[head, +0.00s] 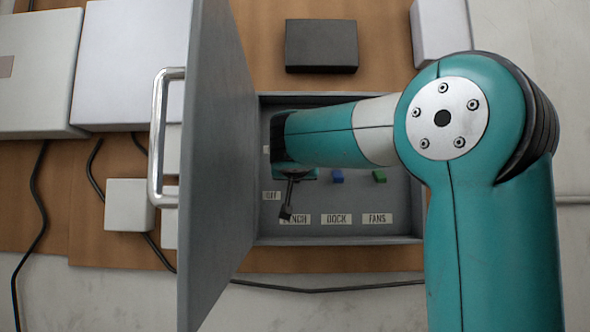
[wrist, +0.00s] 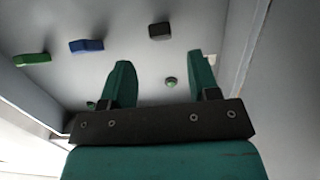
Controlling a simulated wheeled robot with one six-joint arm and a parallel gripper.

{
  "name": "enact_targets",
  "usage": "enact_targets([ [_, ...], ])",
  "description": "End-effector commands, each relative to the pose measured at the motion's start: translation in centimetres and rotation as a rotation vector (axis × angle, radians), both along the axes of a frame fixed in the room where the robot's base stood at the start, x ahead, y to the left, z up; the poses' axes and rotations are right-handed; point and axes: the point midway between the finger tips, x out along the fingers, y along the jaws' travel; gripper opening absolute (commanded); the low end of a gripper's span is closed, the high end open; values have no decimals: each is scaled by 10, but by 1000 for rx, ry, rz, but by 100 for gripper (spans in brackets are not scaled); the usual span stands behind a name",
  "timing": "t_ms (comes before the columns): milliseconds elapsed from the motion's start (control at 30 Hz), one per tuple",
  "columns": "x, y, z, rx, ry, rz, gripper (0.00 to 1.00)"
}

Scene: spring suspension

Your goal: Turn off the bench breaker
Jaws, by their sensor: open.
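The bench breaker is the dark toggle (wrist: 160,30) at the top middle of the wrist view, on the grey back panel. In the head view my arm hides it, above the partly covered BENCH label (head: 295,219). The blue toggle (head: 337,176) above DOCK and the green toggle (head: 379,176) above FANS stand to its right; both also show in the wrist view, blue (wrist: 87,45) and green (wrist: 33,58). My gripper (wrist: 162,72) is open and empty. Its fingers appear apart from the dark toggle, and a round green lamp (wrist: 171,82) shows between them.
The cabinet door (head: 218,150) stands open at left, its bar handle (head: 158,140) facing left. An OFF label (head: 272,196) is at the panel's left. The cabinet's lower rim (head: 340,240) and side walls bound the space. A dark box (head: 321,46) is mounted above.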

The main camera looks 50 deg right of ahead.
Motion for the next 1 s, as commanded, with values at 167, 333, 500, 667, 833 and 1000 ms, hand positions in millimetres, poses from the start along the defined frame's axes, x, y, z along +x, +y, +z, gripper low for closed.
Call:
enact_targets([
  [167,-30,38,4,1,-4,9,55],
  [333,-51,63,9,1,-3,8,55],
  [500,-62,74,11,0,-1,4,55],
  [667,-66,78,12,1,-1,1,55],
  [833,-67,77,12,1,-1,0,55],
  [1000,-66,77,12,1,-1,0,55],
])
